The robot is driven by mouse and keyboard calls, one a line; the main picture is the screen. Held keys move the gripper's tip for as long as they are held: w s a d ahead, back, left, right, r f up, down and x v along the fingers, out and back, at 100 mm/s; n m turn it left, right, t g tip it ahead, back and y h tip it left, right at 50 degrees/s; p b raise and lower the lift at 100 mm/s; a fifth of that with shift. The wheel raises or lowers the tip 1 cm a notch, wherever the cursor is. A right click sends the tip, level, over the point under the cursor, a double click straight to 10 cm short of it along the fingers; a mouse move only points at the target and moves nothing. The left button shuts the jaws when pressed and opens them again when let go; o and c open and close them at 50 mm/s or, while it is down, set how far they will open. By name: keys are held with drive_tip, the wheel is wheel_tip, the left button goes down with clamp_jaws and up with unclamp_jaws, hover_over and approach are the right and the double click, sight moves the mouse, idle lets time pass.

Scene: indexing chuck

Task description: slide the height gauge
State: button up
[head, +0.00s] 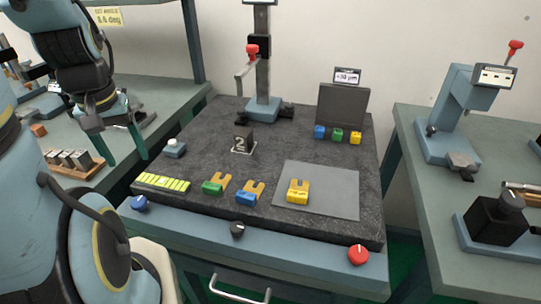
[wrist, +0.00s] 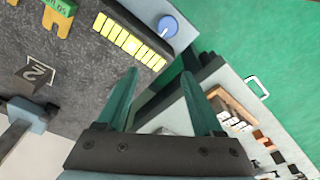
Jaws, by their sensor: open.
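The height gauge (head: 263,85) stands at the back of the dark stone plate. It has an upright grey column, a blue-grey base, a black slider and a red knob (head: 252,50) on the slider's left side. In the wrist view, a blue-grey part at the left edge (wrist: 22,114) looks like its base; the slider is not seen there. My gripper (head: 112,148) is at the left in the head view, left of the plate and well apart from the gauge. Its teal fingers are spread, with nothing between them in the wrist view (wrist: 158,76).
Side benches stand left and right (head: 425,185). A red button (head: 358,255) is on the front edge.

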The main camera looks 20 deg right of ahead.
idle(0.5)
drive_tip(key=w+d+m, duration=0.1)
drive_tip(key=w+d, duration=0.2)
drive_tip(key=w+d+m+b, duration=0.1)
drive_tip(key=w+d+m, duration=0.1)
drive_tip(key=w+d, duration=0.1)
drive_tip(key=w+d+m+h+b, duration=0.1)
drive_tip(key=w+d+m, duration=0.1)
drive_tip(key=w+d, duration=0.1)
drive_tip(key=shift+d+r, duration=0.15)
drive_tip(key=shift+d, duration=0.6)
drive_tip(key=w+d+r+m+h+b, duration=0.15)
drive_tip(key=w+d+m, duration=0.25)
drive_tip(key=d, duration=0.5)
drive_tip(key=m+h, duration=0.1)
drive_tip(key=m, duration=0.1)
approach(241, 110)
drive_tip(key=x, duration=0.8)
drive_tip(key=shift+w+f+p, duration=0.1)
drive_tip(key=shift+f+p, duration=0.15)
drive_tip(key=shift+p, duration=0.15)
clamp_jaws()
